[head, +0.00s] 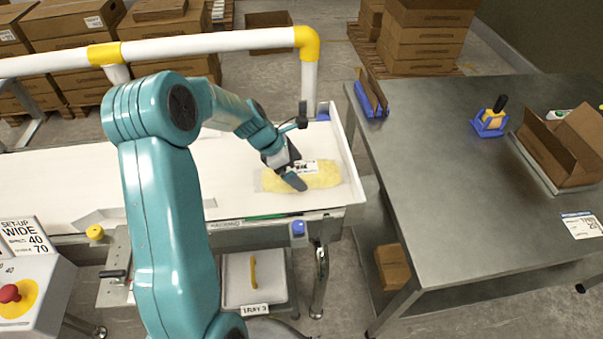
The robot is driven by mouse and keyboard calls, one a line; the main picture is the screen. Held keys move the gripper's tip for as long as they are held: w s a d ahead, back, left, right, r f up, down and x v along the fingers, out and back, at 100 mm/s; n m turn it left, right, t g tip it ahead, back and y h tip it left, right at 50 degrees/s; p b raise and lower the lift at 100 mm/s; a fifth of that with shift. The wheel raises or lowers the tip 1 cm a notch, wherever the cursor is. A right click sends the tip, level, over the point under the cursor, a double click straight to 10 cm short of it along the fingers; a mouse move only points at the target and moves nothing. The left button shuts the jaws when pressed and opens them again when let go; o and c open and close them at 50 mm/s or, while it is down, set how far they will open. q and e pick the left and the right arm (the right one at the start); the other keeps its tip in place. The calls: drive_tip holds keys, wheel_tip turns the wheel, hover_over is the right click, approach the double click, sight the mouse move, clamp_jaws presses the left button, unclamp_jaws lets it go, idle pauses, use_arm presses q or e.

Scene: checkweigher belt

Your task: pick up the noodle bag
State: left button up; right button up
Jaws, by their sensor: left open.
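The noodle bag (322,175) is a clear pack with yellow contents and a white label. It lies flat near the right end of the white belt (230,158). My left gripper (290,172) is at the left part of the bag, with its dark fingers over it and partly hiding it. The fingers are open. I cannot tell whether they touch the bag. My right gripper does not show.
A white rail with yellow joints (220,43) runs behind the belt. A grey metal table (450,170) stands to the right, holding an open cardboard box (565,150) and a blue-and-yellow holder (490,122).

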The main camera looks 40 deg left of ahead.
sight(297, 168)
use_arm(q)
drive_tip(key=x, duration=0.3)
drive_tip(key=shift+w+a, duration=0.2)
drive_tip(key=shift+a, duration=0.05)
drive_tip(key=shift+d+f, duration=0.1)
drive_tip(key=shift+d, duration=0.05)
drive_tip(key=shift+s+d, duration=0.1)
drive_tip(key=shift+s, duration=0.05)
drive_tip(key=c, duration=0.8)
drive_tip(key=shift+c, duration=1.4)
